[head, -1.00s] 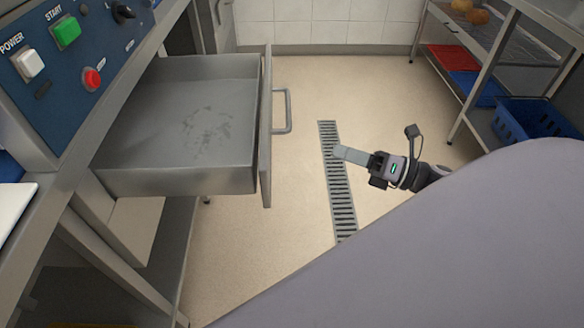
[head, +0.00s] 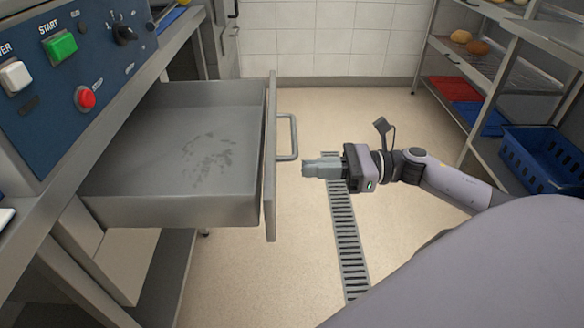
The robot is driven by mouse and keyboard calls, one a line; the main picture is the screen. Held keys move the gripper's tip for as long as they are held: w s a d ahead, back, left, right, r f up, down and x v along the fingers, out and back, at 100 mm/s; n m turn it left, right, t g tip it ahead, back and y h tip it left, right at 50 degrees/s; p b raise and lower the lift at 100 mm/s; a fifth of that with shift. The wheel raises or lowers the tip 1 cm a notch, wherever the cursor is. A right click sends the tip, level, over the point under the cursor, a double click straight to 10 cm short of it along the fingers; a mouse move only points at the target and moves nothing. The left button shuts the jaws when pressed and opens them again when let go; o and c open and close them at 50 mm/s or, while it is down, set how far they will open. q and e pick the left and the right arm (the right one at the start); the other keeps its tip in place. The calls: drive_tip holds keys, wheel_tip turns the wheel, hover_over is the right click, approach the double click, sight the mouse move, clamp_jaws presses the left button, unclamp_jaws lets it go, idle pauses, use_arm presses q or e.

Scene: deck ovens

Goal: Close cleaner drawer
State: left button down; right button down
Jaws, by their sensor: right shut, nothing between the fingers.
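The cleaner drawer (head: 150,210) is a grey metal drawer pulled out to the right from under the blue control panel. Its inside is empty apart from dark smudges on the bottom. Its front panel (head: 270,170) stands upright and carries a U-shaped handle (head: 293,138) on the outer side. My right gripper (head: 306,169) is shut and empty. It points left toward the drawer front, just right of and slightly below the handle in the picture, with a small gap between them. My left gripper is not in view.
The control panel (head: 60,90) with buttons and a knob is at upper left. A metal rack (head: 490,75) with bread, red and blue trays, and a blue crate (head: 545,160) stands at right. A floor drain (head: 345,235) runs along the open floor between.

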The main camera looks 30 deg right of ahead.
drive_tip(key=x, duration=0.5)
drive_tip(key=shift+d, duration=0.1)
idle(0.3)
